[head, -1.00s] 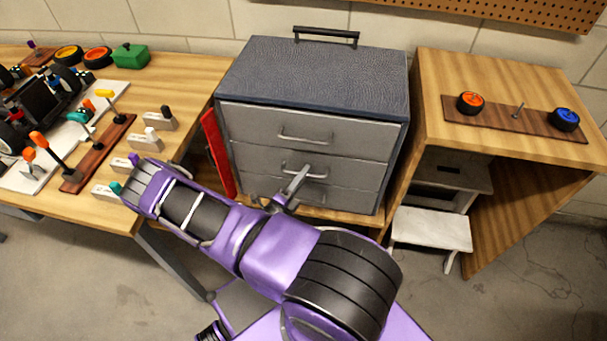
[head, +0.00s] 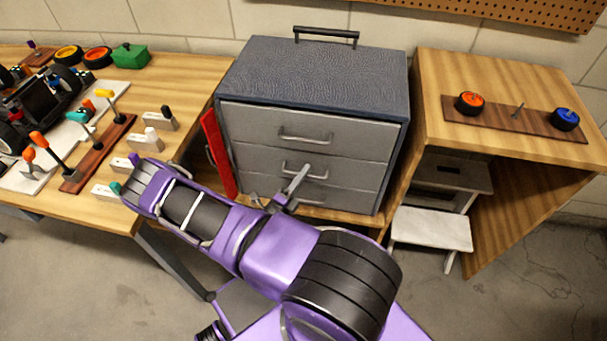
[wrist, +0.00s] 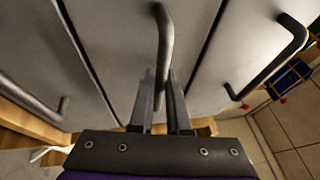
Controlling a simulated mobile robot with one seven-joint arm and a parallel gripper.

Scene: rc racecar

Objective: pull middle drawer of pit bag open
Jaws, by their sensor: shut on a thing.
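The pit bag (head: 312,75) is a dark blue-grey box with three grey drawers, on a wooden shelf between the bench and a wooden cabinet. The middle drawer (head: 255,160) looks flush with the drawers above and below. Its bar handle (head: 318,175) is partly hidden by my gripper (head: 299,180). In the wrist view, the middle handle (wrist: 164,40) runs between the two fingers of my gripper (wrist: 161,80), which is shut on it. The other two drawers' handles show at the left and right of that view, apart from the fingers.
A red upright object (head: 218,155) stands close against the bag's left side. A workbench (head: 185,75) with car parts and tools is at the left. The wooden cabinet (head: 500,75) stands close on the right, with a grey-white step stool (head: 432,228) below.

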